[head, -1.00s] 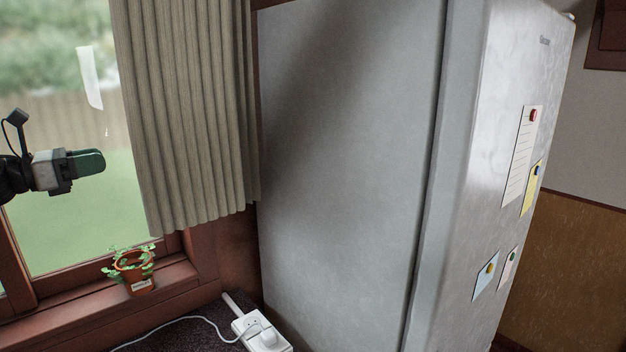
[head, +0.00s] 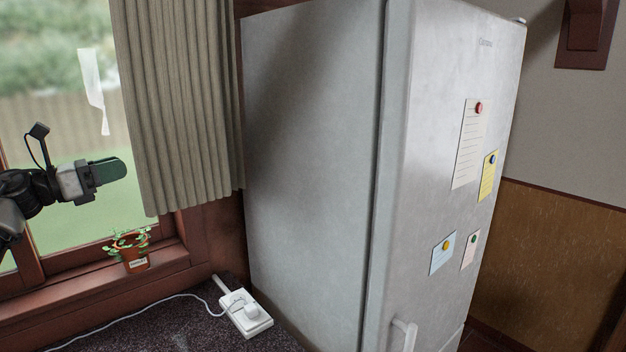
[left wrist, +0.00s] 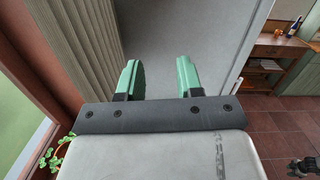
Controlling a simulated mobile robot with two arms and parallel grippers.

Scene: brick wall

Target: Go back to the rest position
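My left gripper (head: 115,170) is in front of the window at the left of the head view, above and left of the potted plant. The left wrist view shows its two green fingers (left wrist: 160,78) apart with nothing between them, so it is open and empty. Its arm comes in from the left edge. My right gripper does not show in the head view. A small dark mechanical part at the lower right edge of the left wrist view looks like the end of my right arm, too small to tell its finger state.
A grey fridge (head: 310,150) with notes and magnets fills the middle. A pleated curtain (head: 180,110) hangs beside the gripper. A potted plant (head: 135,262) stands on the windowsill. A wooden cabinet (left wrist: 278,55) stands farther off.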

